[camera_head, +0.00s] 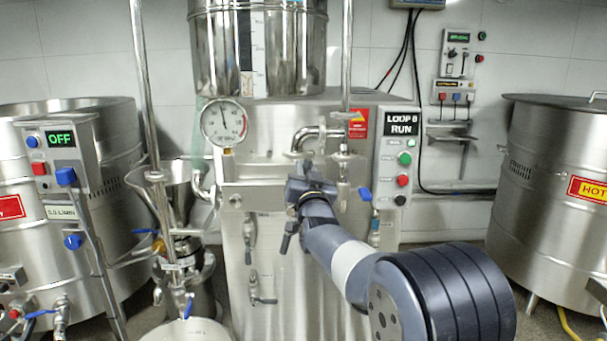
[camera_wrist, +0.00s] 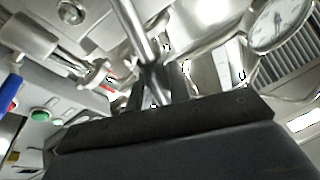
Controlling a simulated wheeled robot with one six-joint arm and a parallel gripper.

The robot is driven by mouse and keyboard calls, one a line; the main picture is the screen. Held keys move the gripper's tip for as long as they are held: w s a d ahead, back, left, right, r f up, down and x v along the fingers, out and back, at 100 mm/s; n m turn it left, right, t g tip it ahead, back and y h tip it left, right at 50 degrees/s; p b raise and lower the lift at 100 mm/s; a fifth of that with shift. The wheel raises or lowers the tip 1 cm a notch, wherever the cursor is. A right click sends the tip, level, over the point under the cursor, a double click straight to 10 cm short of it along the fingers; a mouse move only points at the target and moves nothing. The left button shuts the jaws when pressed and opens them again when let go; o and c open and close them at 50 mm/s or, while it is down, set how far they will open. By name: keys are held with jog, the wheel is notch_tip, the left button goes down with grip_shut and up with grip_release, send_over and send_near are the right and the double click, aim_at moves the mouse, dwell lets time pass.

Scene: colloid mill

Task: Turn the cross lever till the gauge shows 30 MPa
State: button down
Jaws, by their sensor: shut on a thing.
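The round white pressure gauge (camera_head: 224,121) stands on the left front of the steel mill body. Its needle points roughly upward; the scale is too small to read. The gauge also shows at the top right of the wrist view (camera_wrist: 278,22), tilted. My gripper (camera_head: 300,186) is in front of the mill, right of and below the gauge. In the wrist view, my gripper (camera_wrist: 158,75) is shut on a shiny metal bar of the cross lever (camera_wrist: 134,24), which runs up and left from between the fingers. In the head view, my gripper and arm hide most of the lever.
The control panel (camera_head: 397,158) marked "LOOP 8 RUN" is just right of my gripper. A blue-handled valve (camera_head: 365,194) and a bent pipe (camera_head: 312,134) are close by. Steel drums stand at left (camera_head: 20,240) and right (camera_head: 545,160). A funnel (camera_head: 177,188) stands left of the mill.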

jog(key=shift+f, duration=0.1)
jog(key=c, duration=1.3)
grip_release()
jog(key=p+v, duration=0.1)
jog(key=v, duration=0.9)
jog(key=shift+s, duration=0.35)
jog(key=b+x, duration=0.1)
jog(key=x, duration=0.9)
jog(key=shift+w, duration=0.35)
